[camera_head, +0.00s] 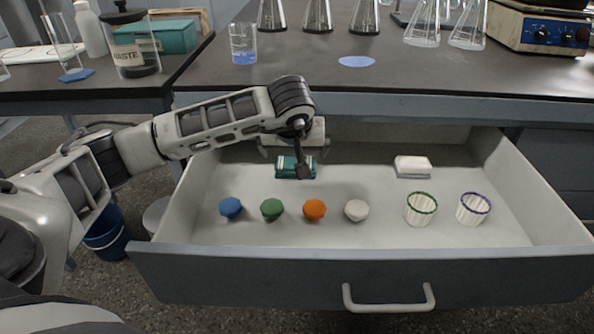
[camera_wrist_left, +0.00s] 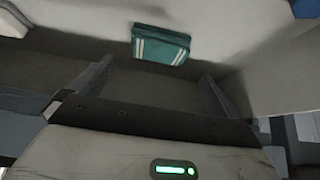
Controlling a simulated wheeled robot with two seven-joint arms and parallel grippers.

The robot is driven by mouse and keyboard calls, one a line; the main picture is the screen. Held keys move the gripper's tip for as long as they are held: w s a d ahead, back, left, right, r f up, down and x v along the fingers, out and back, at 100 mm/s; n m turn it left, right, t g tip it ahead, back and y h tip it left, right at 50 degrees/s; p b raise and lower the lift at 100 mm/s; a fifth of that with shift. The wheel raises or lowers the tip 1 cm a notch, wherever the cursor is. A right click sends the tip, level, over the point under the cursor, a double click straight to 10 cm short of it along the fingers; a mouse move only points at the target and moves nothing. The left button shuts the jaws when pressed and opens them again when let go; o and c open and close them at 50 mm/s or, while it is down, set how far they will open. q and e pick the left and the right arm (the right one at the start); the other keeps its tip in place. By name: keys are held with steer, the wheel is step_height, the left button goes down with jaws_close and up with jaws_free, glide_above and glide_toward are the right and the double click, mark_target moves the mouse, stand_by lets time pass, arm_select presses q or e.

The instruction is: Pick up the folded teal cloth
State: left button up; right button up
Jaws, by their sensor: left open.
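The folded teal cloth (camera_head: 290,168) lies in the open drawer, toward the back left. It has pale stripes. It also shows whole in the left wrist view (camera_wrist_left: 160,45), beyond the fingertips. My left gripper (camera_head: 292,150) is over the cloth, with its wrist and fingers covering part of it in the head view. In the left wrist view its two fingers (camera_wrist_left: 152,80) are spread wide with nothing between them. The cloth is not gripped. My right gripper is not in view.
The drawer (camera_head: 360,235) also holds blue (camera_head: 231,207), green (camera_head: 272,208), orange (camera_head: 315,209) and white (camera_head: 357,210) stoppers, two ribbed cups (camera_head: 421,210) and a folded white cloth (camera_head: 413,167). The bench top (camera_head: 300,75) with glassware overhangs behind.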

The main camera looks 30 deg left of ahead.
arm_select(q)
steer(key=x, duration=0.4)
steer(key=shift+f+b, duration=0.1)
steer(key=shift+b, duration=0.3)
steer(key=b+x, duration=0.1)
steer(key=x, duration=0.3)
steer(key=shift+w+a+f+b, duration=0.1)
steer(key=shift+w+f+b, duration=0.05)
steer(key=shift+w+b, duration=0.2)
steer(key=shift+w+a+f, duration=0.1)
steer(key=shift+f, duration=0.1)
steer(key=c, duration=0.7)
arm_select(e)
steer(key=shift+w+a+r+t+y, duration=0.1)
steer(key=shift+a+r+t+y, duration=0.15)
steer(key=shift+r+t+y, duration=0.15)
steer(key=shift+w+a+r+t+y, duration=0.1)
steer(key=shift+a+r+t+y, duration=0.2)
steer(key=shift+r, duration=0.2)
